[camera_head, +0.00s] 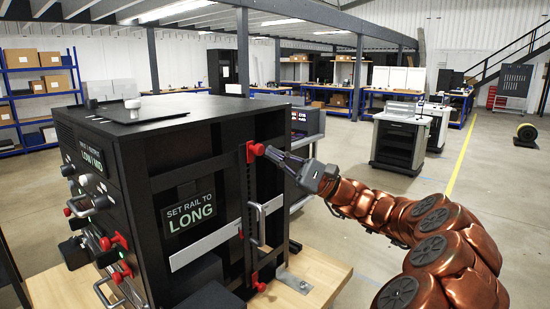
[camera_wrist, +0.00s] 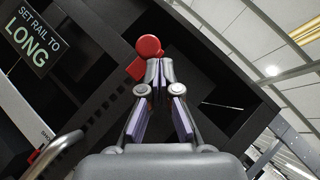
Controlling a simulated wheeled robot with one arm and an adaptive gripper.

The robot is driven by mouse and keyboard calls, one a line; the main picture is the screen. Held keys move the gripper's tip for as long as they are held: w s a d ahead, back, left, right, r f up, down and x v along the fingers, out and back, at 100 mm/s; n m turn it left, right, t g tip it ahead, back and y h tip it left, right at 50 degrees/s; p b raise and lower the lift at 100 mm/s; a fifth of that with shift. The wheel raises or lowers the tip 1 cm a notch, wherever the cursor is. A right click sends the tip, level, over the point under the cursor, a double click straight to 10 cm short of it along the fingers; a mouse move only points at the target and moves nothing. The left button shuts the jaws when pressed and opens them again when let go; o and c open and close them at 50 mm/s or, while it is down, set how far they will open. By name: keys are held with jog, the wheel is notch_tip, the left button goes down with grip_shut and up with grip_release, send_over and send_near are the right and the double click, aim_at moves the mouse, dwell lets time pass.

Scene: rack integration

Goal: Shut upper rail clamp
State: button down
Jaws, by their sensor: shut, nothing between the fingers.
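The upper rail clamp (camera_head: 254,151) is red with a round knob and sits high on the vertical rail at the side of the black rack. It also shows in the wrist view (camera_wrist: 149,47), straight beyond my fingertips. My gripper (camera_head: 270,153) is shut with nothing in it, and its tips are at or very near the red knob. I cannot tell whether they touch. In the wrist view my gripper (camera_wrist: 159,68) covers the lower part of the clamp. A lower red clamp (camera_head: 256,281) sits near the bottom of the same rail.
The black rack (camera_head: 135,165) stands on a wooden top (camera_head: 325,272). A sign (camera_head: 188,211) reads "SET RAIL TO LONG". A silver handle (camera_head: 262,222) sticks out beside the rail below the upper clamp. Open floor (camera_head: 345,160) lies behind my arm, with carts (camera_head: 399,143) farther back.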

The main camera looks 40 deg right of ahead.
jog(key=w+d+f+b+v, duration=0.1)
jog(key=w+b+v, duration=0.1)
jog(key=v, duration=1)
jog(key=shift+d+f, duration=0.2)
jog(key=shift+f, duration=0.25)
jog(key=shift+s, duration=0.1)
